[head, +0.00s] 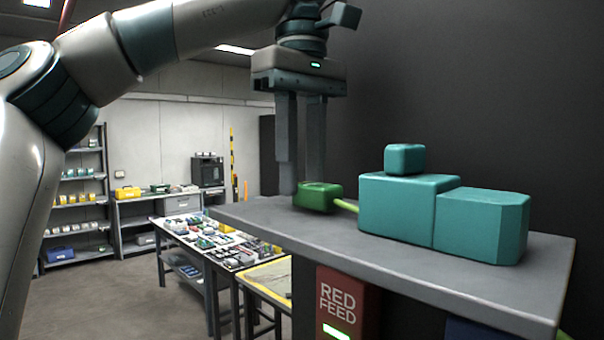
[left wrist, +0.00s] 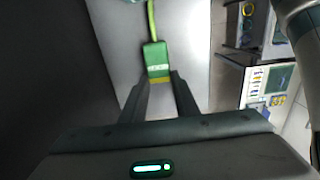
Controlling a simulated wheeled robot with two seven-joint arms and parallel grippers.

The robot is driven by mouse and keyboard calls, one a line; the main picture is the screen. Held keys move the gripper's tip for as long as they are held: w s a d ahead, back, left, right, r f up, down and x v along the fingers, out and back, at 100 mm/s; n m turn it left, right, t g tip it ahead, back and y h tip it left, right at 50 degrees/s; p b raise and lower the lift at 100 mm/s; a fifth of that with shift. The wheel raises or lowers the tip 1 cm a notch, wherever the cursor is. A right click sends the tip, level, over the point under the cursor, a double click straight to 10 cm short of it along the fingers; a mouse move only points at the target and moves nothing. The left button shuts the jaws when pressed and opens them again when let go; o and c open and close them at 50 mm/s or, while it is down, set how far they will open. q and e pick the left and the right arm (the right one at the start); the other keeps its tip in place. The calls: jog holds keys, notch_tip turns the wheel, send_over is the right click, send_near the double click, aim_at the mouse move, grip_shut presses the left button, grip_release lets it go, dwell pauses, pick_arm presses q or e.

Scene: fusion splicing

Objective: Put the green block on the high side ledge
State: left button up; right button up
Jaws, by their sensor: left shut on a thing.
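The green block (head: 318,198) is at the left end of the high grey ledge (head: 400,262), with a yellow-green cable running from its right side toward the teal blocks. My left gripper (head: 301,190) points down at the block, its fingers shut on the block's left end. In the left wrist view the green block (left wrist: 155,58) shows between the fingertips (left wrist: 160,80), with the cable leading away from its far end. The block appears to rest on the ledge or just above it; I cannot tell which. My right gripper is not in view.
Teal blocks (head: 481,225) stand on the ledge right of the green block, one small block (head: 404,158) stacked on top. A dark wall (head: 480,90) rises behind. A red feed box (head: 345,305) is under the ledge. The ledge's front strip is clear.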

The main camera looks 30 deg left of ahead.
aim_at(303, 182)
pick_arm(q)
jog(key=shift+s+d+f, duration=0.1)
jog(key=shift+s+f, duration=0.05)
jog(key=shift+f, duration=0.1)
jog(key=o, duration=1.1)
jog(key=shift+r, duration=0.8)
notch_tip(303, 182, up, 11)
jog(key=p, duration=0.4)
jog(key=shift+f, duration=0.2)
